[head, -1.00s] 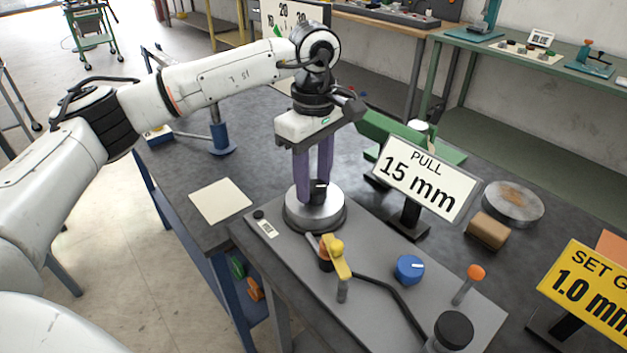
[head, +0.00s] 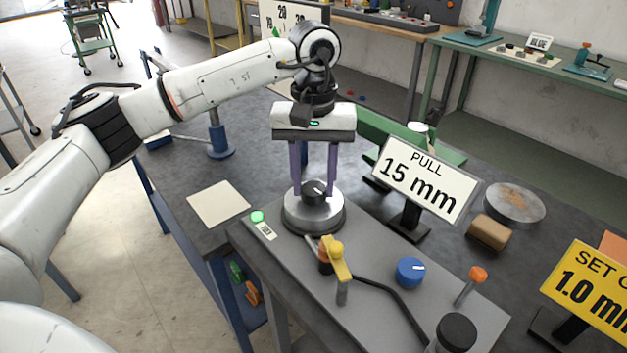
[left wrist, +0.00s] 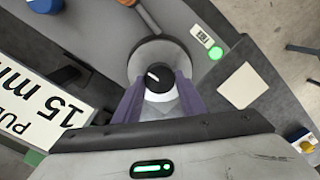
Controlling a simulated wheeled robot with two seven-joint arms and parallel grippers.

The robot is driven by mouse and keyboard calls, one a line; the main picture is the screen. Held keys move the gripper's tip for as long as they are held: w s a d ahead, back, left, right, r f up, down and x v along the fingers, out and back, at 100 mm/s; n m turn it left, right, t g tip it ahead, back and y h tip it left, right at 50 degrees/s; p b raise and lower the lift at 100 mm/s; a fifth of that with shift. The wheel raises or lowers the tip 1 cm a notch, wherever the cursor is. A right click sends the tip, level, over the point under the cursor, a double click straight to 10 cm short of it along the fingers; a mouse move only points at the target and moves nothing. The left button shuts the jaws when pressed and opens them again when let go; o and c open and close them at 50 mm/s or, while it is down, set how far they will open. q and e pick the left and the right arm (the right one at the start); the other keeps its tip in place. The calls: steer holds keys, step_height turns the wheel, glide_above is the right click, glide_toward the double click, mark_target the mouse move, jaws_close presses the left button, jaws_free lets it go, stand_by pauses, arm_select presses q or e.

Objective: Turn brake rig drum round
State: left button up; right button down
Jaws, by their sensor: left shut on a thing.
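The round metal drum (head: 313,216) stands at the far end of the grey rig plate (head: 375,285), with a black knob (head: 314,192) on top. It also shows in the left wrist view (left wrist: 141,57), where the knob (left wrist: 158,76) carries a white mark. My left gripper (head: 315,188) points straight down over the drum, its two purple fingers shut on the knob, one on each side. A small lamp (head: 257,217) beside the drum glows green above a white label (head: 265,231). My right gripper is not in view.
A yellow-tipped lever (head: 336,258), a blue knob (head: 410,271) and an orange-tipped lever (head: 470,285) stand on the plate. The "PULL 15 mm" sign (head: 426,180) is close right of the drum. A pale square pad (head: 218,204) lies flat to the left.

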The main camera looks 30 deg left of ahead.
mark_target(314, 187)
arm_select(q)
steer(key=shift+m, duration=1)
steer(key=o, duration=1.1)
steer(key=shift+c, duration=0.2)
step_height(314, 187, up, 10)
steer(key=shift+r, duration=0.2)
